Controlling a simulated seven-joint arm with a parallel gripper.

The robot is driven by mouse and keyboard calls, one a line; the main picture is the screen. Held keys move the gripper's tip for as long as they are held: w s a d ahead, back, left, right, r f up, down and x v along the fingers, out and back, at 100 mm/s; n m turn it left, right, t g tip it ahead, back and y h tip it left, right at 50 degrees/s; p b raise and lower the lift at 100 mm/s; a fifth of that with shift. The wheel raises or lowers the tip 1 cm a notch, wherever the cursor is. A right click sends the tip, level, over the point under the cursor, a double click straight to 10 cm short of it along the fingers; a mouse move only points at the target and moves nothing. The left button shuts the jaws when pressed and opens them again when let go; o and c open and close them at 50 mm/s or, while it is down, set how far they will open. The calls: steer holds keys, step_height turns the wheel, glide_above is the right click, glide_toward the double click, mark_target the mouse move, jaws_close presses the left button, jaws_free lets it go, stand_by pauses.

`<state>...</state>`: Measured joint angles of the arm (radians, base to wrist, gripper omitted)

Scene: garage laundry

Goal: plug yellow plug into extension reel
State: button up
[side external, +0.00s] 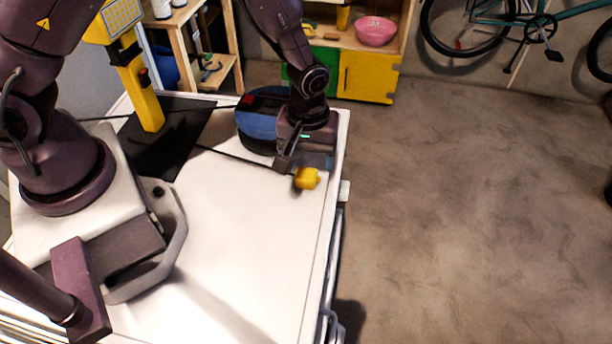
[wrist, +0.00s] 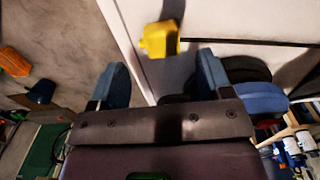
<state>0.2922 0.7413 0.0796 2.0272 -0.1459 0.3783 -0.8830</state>
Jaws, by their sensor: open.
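The yellow plug (side external: 307,178) is near the right edge of the white worktop (side external: 235,240), just below my gripper (side external: 304,162). In the wrist view the plug (wrist: 159,40) shows beyond and between the two blue-grey fingertips, with a visible gap on each side. My gripper (wrist: 161,64) is open and empty, pointing down. The extension reel (side external: 258,122), blue and black, stands behind my gripper at the back right corner of the worktop, partly hidden by my arm. Part of it shows at the right of the wrist view (wrist: 262,98). Its sockets cannot be made out.
A black cable (side external: 228,153) runs across the worktop toward the plug. The worktop's front middle is clear. Shelves with a pink bowl (side external: 375,31) stand beyond.

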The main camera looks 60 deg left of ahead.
mark_target(306, 173)
step_height(306, 173, down, 5)
steer(key=shift+s+f, duration=0.1)
stand_by(0.5)
steer(key=c, duration=1)
steer(key=shift+o, duration=0.2)
step_height(306, 173, up, 10)
steer(key=shift+r, duration=0.1)
